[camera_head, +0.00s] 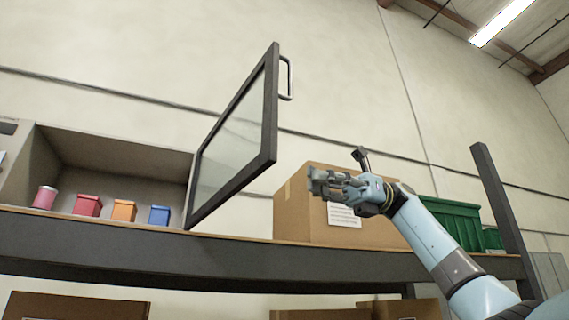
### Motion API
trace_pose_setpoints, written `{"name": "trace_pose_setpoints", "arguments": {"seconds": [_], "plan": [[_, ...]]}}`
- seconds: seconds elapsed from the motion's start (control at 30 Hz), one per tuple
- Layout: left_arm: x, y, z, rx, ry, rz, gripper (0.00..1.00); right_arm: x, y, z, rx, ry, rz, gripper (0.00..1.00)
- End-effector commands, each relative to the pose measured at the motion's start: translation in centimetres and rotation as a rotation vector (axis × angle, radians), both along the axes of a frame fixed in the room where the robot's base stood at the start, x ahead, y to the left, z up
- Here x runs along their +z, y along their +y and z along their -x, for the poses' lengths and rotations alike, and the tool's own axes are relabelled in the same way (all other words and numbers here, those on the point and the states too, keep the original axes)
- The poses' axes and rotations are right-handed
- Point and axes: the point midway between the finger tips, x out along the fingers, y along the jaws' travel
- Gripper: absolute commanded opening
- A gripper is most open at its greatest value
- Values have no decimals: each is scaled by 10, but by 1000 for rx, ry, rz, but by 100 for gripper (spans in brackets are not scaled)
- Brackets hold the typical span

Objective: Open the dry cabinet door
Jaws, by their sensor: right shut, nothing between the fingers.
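The dry cabinet (120,155) is a grey box on the shelf at the left. Its dark-framed glass door (232,138) stands swung open on the cabinet's right side. The door's metal handle (290,78) is on its free edge, at the upper right. My right gripper (318,183) is shut and empty, to the right of the door and below the handle, apart from both. It shows in front of a cardboard box. My left gripper is not in view.
Inside the cabinet stand a pink cylinder (44,197) and red (88,205), orange (124,210) and blue (159,215) boxes. The cardboard box (290,210) and a green crate (455,220) stand on the shelf (150,250). A dark post (500,205) rises at the right.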

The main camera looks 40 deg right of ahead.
Motion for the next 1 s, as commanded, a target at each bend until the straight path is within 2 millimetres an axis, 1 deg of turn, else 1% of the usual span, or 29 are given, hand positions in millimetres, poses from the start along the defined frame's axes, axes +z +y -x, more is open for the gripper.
{"name": "trace_pose_setpoints", "arguments": {"seconds": [0.03,0.2,0.3,0.4,0.57,0.87,0.93,1.0], "plan": [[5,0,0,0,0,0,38,2,12,0,4,-1,1,0],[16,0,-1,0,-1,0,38,3,45,-2,3,1,0,0],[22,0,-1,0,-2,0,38,3,59,-2,3,0,-2,0],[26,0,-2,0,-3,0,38,2,69,-3,2,0,0,0],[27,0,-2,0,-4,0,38,1,76,-3,1,0,-2,0],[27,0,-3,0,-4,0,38,0,76,-3,0,1,-1,0],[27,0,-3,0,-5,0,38,0,79,-3,-5,1,1,0],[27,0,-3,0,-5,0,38,-1,88,-4,-19,2,3,0]]}}
